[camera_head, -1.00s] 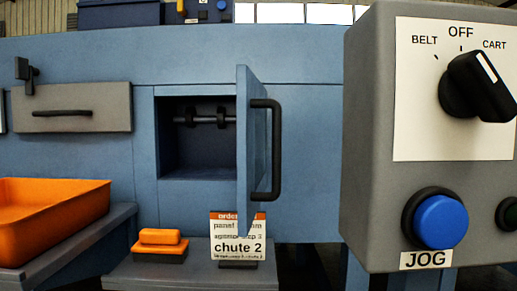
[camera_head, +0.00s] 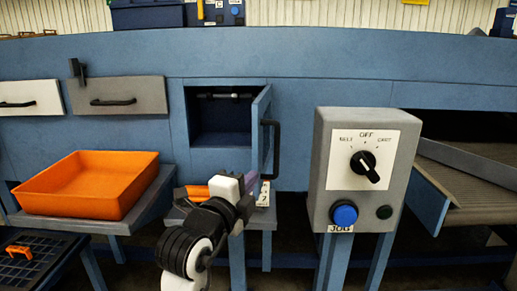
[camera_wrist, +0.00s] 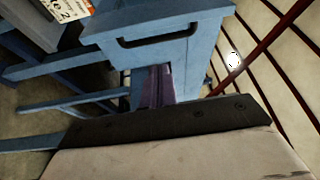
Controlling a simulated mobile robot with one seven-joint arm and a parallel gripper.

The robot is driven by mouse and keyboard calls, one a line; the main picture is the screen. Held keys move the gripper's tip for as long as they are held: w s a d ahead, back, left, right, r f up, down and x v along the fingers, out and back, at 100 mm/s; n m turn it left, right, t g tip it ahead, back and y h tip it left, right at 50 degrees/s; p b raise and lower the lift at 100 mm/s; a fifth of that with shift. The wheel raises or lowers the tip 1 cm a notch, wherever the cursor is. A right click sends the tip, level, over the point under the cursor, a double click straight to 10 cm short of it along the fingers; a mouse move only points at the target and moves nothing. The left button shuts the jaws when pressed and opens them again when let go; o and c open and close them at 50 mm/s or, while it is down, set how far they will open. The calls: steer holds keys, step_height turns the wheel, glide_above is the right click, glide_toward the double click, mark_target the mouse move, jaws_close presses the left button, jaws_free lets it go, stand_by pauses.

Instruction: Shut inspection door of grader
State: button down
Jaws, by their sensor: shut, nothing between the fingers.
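The grader's inspection door (camera_head: 262,125) is a blue panel with a black bar handle (camera_head: 276,148). It is hinged at the right of a dark square opening (camera_head: 222,122) and stands open, swung out toward me. My gripper (camera_head: 250,182) is low in front of the door, near its lower edge. Its purple fingers are shut and hold nothing. In the wrist view the fingers (camera_wrist: 153,86) show below a blue panel (camera_wrist: 135,22) with a black handle (camera_wrist: 160,36), which looks like the door. I cannot tell whether they touch it.
A grey control box (camera_head: 335,170) with a dial and blue button stands right of the door. An orange tray (camera_head: 75,205) rests on a stand at left. A small orange item (camera_head: 197,192) and a partly hidden sign (camera_head: 264,194) are below the opening.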

mark_target(258, 165)
steer(key=shift+m+g+h, duration=0.3)
steer(key=shift+m+g, duration=0.2)
steer(key=w+p, duration=0.1)
steer(key=w, duration=0.2)
steer(key=w+d+p, duration=0.1)
steer(key=w+p, duration=0.1)
steer(key=w, duration=0.1)
steer(key=w+p, duration=0.2)
steer(key=w, duration=0.1)
steer(key=shift+w+d+f, duration=0.15)
steer(key=shift+d+f, duration=0.2)
steer(key=shift+a, duration=0.1)
